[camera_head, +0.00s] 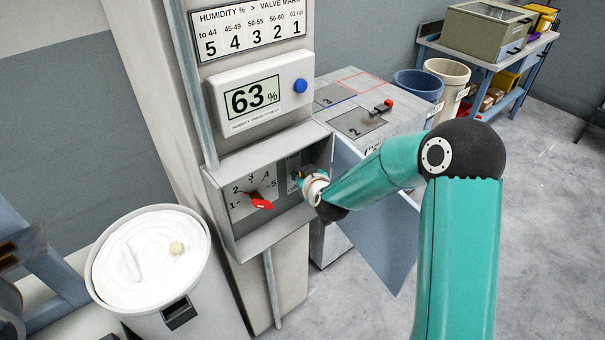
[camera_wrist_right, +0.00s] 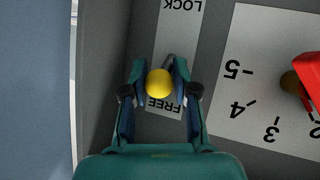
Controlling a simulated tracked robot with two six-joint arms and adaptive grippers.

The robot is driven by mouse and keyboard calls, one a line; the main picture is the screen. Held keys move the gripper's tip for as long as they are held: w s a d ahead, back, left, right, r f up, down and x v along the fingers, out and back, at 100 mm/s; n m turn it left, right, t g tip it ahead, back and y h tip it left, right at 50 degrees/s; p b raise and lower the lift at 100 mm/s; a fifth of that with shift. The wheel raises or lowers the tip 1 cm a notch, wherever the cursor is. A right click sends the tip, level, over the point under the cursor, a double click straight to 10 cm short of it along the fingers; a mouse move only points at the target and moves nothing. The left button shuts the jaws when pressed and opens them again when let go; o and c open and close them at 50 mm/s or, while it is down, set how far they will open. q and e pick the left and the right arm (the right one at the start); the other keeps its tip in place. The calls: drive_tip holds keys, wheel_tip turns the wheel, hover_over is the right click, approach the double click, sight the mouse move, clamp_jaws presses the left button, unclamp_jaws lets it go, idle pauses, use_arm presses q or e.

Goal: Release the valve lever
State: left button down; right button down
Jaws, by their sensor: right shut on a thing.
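The lock lever's yellow ball knob (camera_wrist_right: 160,84) sits between the two fingers of my right gripper (camera_wrist_right: 160,76) in the right wrist view. The gripper is shut on it. The knob is over the FREE end of a white LOCK/FREE plate (camera_wrist_right: 178,30). In the head view my right gripper (camera_head: 304,180) reaches into the grey valve box (camera_head: 240,250) and largely hides the knob. The red valve lever (camera_head: 261,202) is beside it on the numbered dial plate (camera_head: 243,206); part of it also shows in the right wrist view (camera_wrist_right: 308,75). My left gripper is not in view.
Above the box, a humidity display (camera_head: 252,99) reads 63%, below a chart (camera_head: 250,29) pairing 61 up with valve mark 1. A white drum (camera_head: 205,290) stands left. A grey cabinet (camera_head: 395,122) stands right of the column, close to my right arm.

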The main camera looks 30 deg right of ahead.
drive_tip(key=c, duration=0.9)
unclamp_jaws()
drive_tip(key=shift+w, duration=0.1)
drive_tip(key=shift+o, duration=0.2)
drive_tip(key=v, duration=1.2)
drive_tip(key=shift+f, duration=0.25)
